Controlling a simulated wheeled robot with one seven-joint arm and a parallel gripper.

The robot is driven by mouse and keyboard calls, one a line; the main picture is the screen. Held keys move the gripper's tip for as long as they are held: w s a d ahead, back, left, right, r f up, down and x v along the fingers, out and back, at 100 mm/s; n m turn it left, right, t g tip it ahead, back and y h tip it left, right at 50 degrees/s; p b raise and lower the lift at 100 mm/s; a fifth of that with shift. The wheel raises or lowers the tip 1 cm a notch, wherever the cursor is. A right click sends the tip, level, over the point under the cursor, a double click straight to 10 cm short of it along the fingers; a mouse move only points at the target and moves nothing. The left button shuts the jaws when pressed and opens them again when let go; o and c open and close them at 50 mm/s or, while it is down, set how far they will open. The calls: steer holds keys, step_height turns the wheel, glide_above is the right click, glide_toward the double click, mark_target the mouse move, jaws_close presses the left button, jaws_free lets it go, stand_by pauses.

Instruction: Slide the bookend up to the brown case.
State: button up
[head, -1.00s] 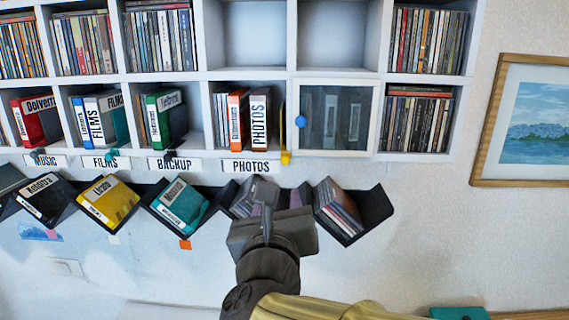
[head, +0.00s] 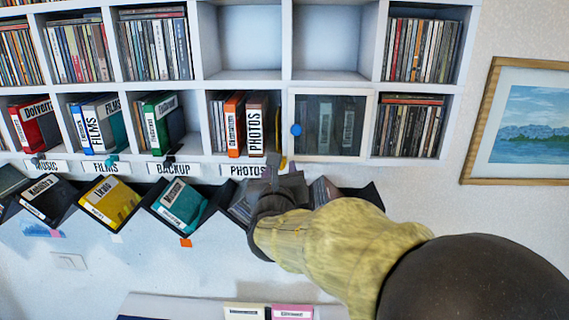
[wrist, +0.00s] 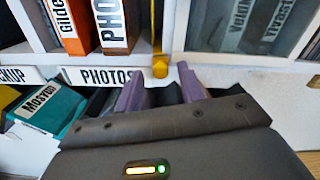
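The brown case (head: 257,128), labelled PHOTOS, stands upright in the cubby above the PHOTOS label, right of an orange case (head: 235,125). It also shows at the top of the wrist view (wrist: 113,27). The yellow bookend (wrist: 159,62) is right of the brown case, with a gap between them, near the cubby's right wall. In the head view only a sliver of the bookend (head: 283,162) shows beside my gripper. My gripper (wrist: 162,92) is open and empty, its two purple-grey fingers apart, below and in front of the bookend. In the head view my gripper (head: 272,172) is partly hidden.
A cubby door with a blue knob (head: 296,130) closes the compartment right of the bookend. The PHOTOS label (head: 246,171) sits on the shelf edge. Below hang slanted disc holders with a teal case (head: 180,205) and a yellow case (head: 109,202).

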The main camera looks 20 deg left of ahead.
steer(key=shift+w, duration=0.45)
steer(key=shift+s, duration=0.1)
steer(key=shift+c, duration=0.6)
jaws_close()
